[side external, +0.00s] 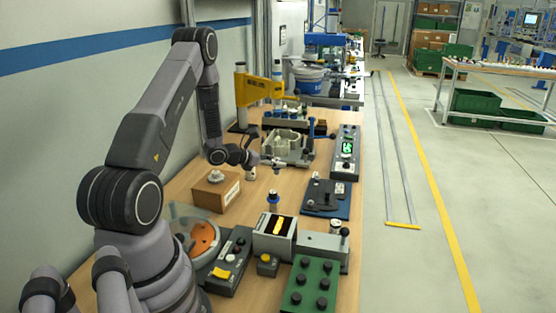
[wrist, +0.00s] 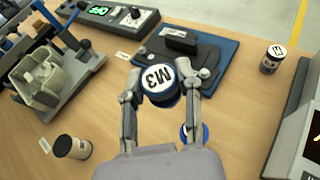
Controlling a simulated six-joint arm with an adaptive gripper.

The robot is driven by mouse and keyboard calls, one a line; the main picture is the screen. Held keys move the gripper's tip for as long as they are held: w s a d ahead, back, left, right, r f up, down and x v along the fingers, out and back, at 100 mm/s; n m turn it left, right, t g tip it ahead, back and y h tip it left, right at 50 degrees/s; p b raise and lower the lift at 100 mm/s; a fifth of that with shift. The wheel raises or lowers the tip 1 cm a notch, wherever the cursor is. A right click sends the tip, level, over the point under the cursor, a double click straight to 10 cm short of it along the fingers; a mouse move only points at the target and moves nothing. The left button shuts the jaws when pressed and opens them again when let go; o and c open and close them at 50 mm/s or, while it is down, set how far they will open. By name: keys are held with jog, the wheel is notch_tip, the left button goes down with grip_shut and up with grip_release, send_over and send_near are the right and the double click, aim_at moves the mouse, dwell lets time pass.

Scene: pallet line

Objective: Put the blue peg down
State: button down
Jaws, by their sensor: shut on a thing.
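The blue peg (wrist: 158,82) is a round blue piece with a white top marked M3. In the wrist view it is between the two fingertips of my gripper (wrist: 160,84), which is shut on it. It appears to be over bare wood near a dark blue plate; I cannot tell its exact height.
The blue plate (side external: 338,207) with a black fixture lies ahead on the bench. A jar (wrist: 272,60) stands to the right and a small cylinder (wrist: 72,147) at the left. A cardboard box (side external: 216,192) and grey casting (side external: 288,146) are nearby.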

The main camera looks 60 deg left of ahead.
jog(key=w+a+f+n+y, duration=0.1)
jog(key=w+a+f, duration=0.1)
jog(key=a, duration=0.2)
jog(key=w+a+f+y, duration=0.1)
jog(key=w+a+f, duration=0.2)
jog(key=a, duration=0.1)
jog(key=w+a+f+n+y, duration=0.1)
jog(key=w+a+f, duration=0.2)
jog(key=shift+w+a+f+n, duration=0.15)
jog(key=shift+a+f+n, duration=0.15)
jog(key=shift+a, duration=0.1)
jog(key=shift+w+a+f, duration=0.2)
jog(key=shift+w+f, duration=0.15)
jog(key=shift+f, duration=1.65)
jog(key=shift+f, duration=0.1)
jog(key=c, duration=0.8)
grip_release()
jog(key=shift+o, duration=0.2)
